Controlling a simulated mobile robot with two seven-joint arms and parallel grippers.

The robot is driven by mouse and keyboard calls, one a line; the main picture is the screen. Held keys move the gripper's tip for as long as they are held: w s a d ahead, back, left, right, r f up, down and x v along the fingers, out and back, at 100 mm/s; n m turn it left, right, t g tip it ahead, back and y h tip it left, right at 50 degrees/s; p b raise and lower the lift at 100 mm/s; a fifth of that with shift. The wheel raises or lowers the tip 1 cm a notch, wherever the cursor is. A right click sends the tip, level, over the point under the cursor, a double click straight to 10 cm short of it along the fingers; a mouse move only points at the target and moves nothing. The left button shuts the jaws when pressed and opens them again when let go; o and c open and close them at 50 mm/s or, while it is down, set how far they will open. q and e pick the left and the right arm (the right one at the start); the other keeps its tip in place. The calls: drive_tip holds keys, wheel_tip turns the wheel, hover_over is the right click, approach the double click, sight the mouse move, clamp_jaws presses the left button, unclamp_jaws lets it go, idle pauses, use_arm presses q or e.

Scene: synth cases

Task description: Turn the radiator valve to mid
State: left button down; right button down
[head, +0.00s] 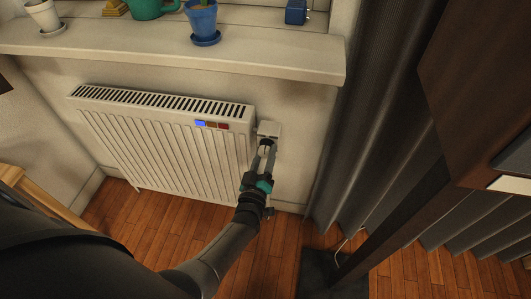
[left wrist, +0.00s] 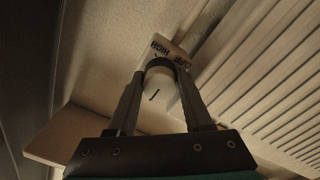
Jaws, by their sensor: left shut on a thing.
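The white radiator (head: 165,140) hangs on the wall under the window sill. Its valve sits at its right end, with a pale plate (head: 269,129) behind the knob. In the left wrist view the round white knob (left wrist: 160,98) has a dark line on its face, and the plate (left wrist: 171,50) behind it carries the words OFF and HIGH. My left gripper (head: 266,148) is shut on the knob, one finger on each side; the fingers also show in the left wrist view (left wrist: 160,76). A strip on the radiator has blue (head: 200,123), brownish and red patches; the blue looks brightest. My right gripper is out of view.
The window sill (head: 180,48) juts out above the radiator, with a blue pot (head: 202,20), a green pot (head: 146,8) and a white pot (head: 44,14) on it. A grey curtain (head: 350,130) hangs to the right. Wooden floor (head: 150,215) lies below.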

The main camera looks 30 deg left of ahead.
use_arm(q)
drive_tip(key=m, duration=0.3)
drive_tip(key=shift+a, duration=0.1)
drive_tip(key=m+p, duration=0.1)
drive_tip(key=m, duration=0.2)
drive_tip(key=shift+m, duration=1.1)
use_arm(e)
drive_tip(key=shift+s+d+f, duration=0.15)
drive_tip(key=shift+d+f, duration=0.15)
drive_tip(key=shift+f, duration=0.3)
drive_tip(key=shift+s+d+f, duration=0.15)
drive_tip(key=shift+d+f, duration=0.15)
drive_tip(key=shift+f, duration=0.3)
use_arm(q)
drive_tip(key=shift+m, duration=0.3)
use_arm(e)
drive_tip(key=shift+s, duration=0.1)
use_arm(q)
drive_tip(key=shift+c, duration=1.6)
unclamp_jaws()
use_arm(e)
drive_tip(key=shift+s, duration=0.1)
use_arm(q)
drive_tip(key=shift+s, duration=0.15)
